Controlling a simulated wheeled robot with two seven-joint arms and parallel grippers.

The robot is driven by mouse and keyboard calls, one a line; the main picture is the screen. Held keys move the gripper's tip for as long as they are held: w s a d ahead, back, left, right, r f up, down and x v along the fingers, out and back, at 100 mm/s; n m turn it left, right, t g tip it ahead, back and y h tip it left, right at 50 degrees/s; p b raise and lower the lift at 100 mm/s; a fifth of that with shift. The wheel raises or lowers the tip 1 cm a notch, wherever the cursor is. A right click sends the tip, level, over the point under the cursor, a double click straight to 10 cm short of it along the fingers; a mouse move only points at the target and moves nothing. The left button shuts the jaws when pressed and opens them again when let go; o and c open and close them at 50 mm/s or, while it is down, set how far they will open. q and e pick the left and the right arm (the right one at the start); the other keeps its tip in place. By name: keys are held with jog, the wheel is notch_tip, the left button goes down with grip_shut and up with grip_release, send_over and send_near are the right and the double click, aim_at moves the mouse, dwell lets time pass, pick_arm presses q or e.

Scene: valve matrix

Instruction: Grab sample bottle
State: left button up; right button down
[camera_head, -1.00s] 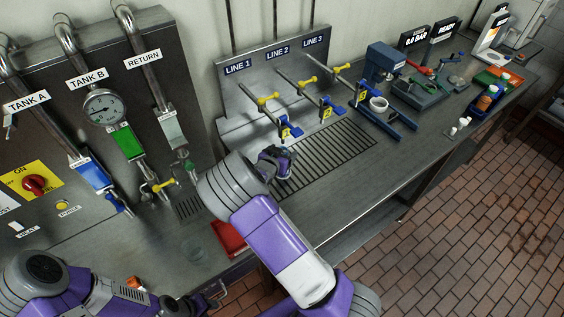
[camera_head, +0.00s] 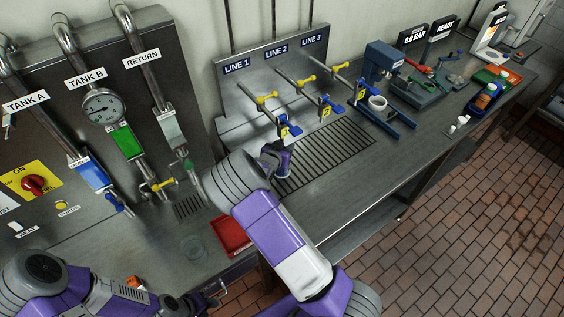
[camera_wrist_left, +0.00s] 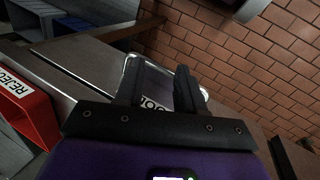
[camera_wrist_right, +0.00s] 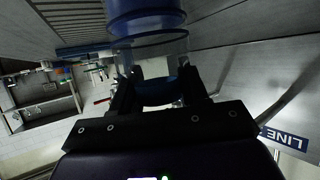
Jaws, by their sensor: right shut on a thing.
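In the right wrist view, a clear round sample bottle (camera_wrist_right: 152,67) with blue parts sits between the fingers of my right gripper (camera_wrist_right: 160,92). The gripper is shut on it. In the head view my right gripper (camera_head: 275,160) is over the counter at the left end of the drain grate; my own wrist hides most of it, and I cannot make out the bottle there. My left gripper (camera_head: 212,298) is low near the counter's front edge. In the left wrist view its fingers (camera_wrist_left: 155,92) stand apart with nothing gripped.
A red tray (camera_head: 231,234) marked REJECT lies left of my right arm. The LINE 1 to 3 panel (camera_head: 277,60) with yellow-handled valves stands behind the grate (camera_head: 325,158).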

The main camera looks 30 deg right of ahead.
jog(key=shift+s+a+f, duration=0.15)
jog(key=shift+a+f, duration=0.05)
jog(key=shift+f, duration=0.2)
